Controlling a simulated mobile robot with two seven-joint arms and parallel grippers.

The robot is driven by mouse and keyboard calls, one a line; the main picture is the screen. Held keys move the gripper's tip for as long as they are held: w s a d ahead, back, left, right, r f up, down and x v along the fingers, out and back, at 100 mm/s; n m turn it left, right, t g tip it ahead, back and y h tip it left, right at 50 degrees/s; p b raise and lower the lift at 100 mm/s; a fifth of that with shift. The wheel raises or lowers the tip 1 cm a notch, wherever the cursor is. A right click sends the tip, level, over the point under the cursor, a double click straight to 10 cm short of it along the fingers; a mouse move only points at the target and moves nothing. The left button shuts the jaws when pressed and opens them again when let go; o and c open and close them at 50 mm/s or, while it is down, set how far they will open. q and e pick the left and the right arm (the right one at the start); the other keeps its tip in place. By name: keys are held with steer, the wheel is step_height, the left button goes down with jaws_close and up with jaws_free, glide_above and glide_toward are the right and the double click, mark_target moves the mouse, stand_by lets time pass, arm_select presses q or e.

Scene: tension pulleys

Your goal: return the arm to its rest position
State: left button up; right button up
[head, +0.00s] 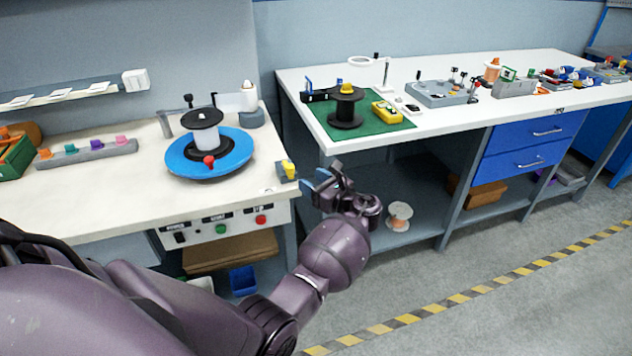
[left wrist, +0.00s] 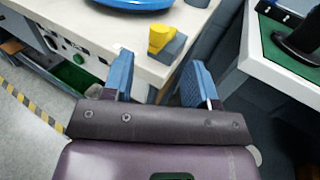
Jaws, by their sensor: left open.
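My left arm comes in from the left in the head view and reaches out between the two benches. My left gripper (head: 316,184) is open, in front of the left bench's right corner. In the left wrist view the gripper (left wrist: 158,85) shows two blue fingers spread apart with nothing between them. Beyond the fingers is a small yellow-topped grey block (left wrist: 166,42) at the bench corner, which also shows in the head view (head: 288,170). The gripper is apart from it. My right gripper is not in view.
The left bench (head: 90,195) holds a blue round plate (head: 210,165) with a spool. The right bench (head: 450,125) has a green mat (head: 385,128) with a black spool (head: 346,108). Blue drawers (head: 530,145) hang below. Open floor (head: 480,270) lies in front, with a striped line.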

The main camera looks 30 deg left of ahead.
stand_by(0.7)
arm_select(q)
steer(key=w+d+n+t+h, duration=0.4)
steer(key=w+n+t+h, duration=0.2)
steer(key=n, duration=0.1)
steer(key=s+d+f+n+t+h, duration=0.3)
steer(key=s+d+n+t+h, duration=0.15)
steer(key=n+h, duration=0.2)
steer(key=s+f+n+h, duration=0.1)
steer(key=s+f, duration=0.3)
steer(key=s, duration=0.7)
steer(key=s+d+f+n+g+h, duration=0.1)
steer(key=s+f, duration=0.4)
steer(key=s, duration=0.6)
steer(key=s+d+f+n+g+h, duration=0.1)
steer(key=s+f+n+h, duration=0.2)
steer(key=s, duration=0.8)
steer(key=shift+s+f, duration=0.35)
steer(key=shift+f, duration=0.5)
steer(key=shift+n+g, duration=0.25)
